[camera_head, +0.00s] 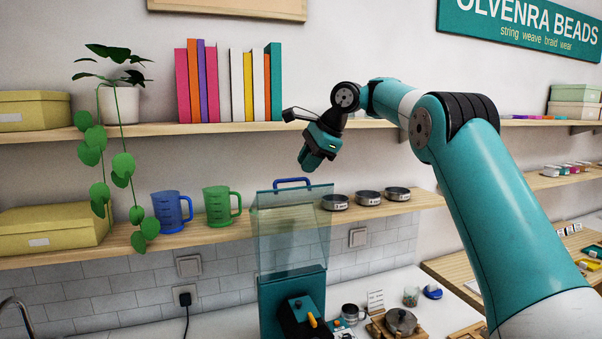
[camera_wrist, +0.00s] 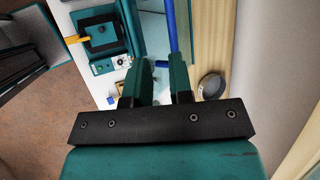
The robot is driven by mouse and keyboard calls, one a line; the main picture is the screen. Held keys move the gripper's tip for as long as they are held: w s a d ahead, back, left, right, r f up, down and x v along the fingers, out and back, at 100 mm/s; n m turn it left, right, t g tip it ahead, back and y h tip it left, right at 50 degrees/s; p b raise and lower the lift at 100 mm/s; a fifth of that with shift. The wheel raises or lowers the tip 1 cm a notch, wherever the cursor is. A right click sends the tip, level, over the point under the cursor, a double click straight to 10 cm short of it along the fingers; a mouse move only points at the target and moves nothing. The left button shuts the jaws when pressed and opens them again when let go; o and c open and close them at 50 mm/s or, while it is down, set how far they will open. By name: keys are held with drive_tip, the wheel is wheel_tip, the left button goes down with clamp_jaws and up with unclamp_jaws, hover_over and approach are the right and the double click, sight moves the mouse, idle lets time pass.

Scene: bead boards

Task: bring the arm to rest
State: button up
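My teal arm reaches in from the right in the head view, bent at the elbow and wrist. My gripper (camera_head: 314,160) hangs in the air in front of the shelves, pointing down, just above and right of the blue handle (camera_head: 292,181) of a clear teal panel on a machine (camera_head: 292,291). In the wrist view the two teal fingers of my gripper (camera_wrist: 162,75) stand apart with a gap between them. Nothing appears held. A blue bar (camera_wrist: 172,25) shows beyond the fingertips, and the machine's teal base (camera_wrist: 100,32) lies below at upper left.
The lower shelf (camera_head: 237,234) carries a blue jug (camera_head: 171,212), a green jug (camera_head: 220,206) and small round tins (camera_head: 367,198). Books (camera_head: 225,85) and a trailing plant (camera_head: 120,105) stand on the upper shelf.

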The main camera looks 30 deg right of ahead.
drive_tip(key=shift+s+d+r, duration=0.15)
drive_tip(key=shift+r, duration=0.15)
